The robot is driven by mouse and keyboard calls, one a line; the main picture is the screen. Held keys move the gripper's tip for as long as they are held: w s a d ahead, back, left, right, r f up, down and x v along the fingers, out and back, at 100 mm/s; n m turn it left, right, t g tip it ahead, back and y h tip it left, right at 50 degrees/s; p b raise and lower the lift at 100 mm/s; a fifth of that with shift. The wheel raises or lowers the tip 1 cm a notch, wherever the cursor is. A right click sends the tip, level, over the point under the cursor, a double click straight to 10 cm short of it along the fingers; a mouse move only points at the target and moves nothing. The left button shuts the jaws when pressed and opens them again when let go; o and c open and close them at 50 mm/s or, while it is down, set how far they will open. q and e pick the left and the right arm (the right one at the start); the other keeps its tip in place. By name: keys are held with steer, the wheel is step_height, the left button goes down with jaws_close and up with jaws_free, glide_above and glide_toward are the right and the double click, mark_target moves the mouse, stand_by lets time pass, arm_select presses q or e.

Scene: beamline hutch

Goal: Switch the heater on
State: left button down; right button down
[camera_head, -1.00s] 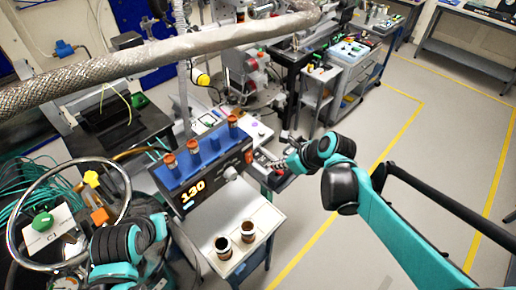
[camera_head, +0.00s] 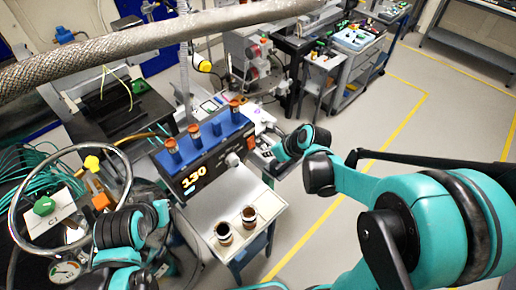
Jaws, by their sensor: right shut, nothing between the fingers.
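The heater (camera_head: 207,170) is a dark box with a blue block on top, standing on a white-topped bench. Its front display (camera_head: 194,179) glows orange and reads 130. A pale round knob (camera_head: 232,160) sits right of the display, and a small orange-red part (camera_head: 250,143) is near the right end of the front. Three orange-capped vials (camera_head: 171,146) stand in the blue block. My right gripper (camera_head: 260,154) is shut and empty, close to the heater's right end; I cannot tell whether it touches. My left arm is at the lower left; its gripper does not show.
Two open-topped brown vials (camera_head: 223,232) stand on the bench (camera_head: 203,216) before the heater. A metal ring (camera_head: 14,213), a card marked C1 and teal cables crowd the left. A thick braided hose (camera_head: 130,48) crosses above. Clear floor (camera_head: 350,240) lies right of the bench.

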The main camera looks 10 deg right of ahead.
mark_target(251, 143)
steer(key=w, duration=0.1)
steer(key=w+a, duration=0.1)
steer(key=w+a+f, duration=0.1)
steer(key=shift+w+a+f, duration=0.1)
steer(key=shift+w+a, duration=0.15)
steer(key=shift+w, duration=0.1)
steer(key=shift+w+a+f+b, duration=0.1)
steer(key=shift+w+a+b, duration=0.05)
steer(key=shift+b, duration=0.3)
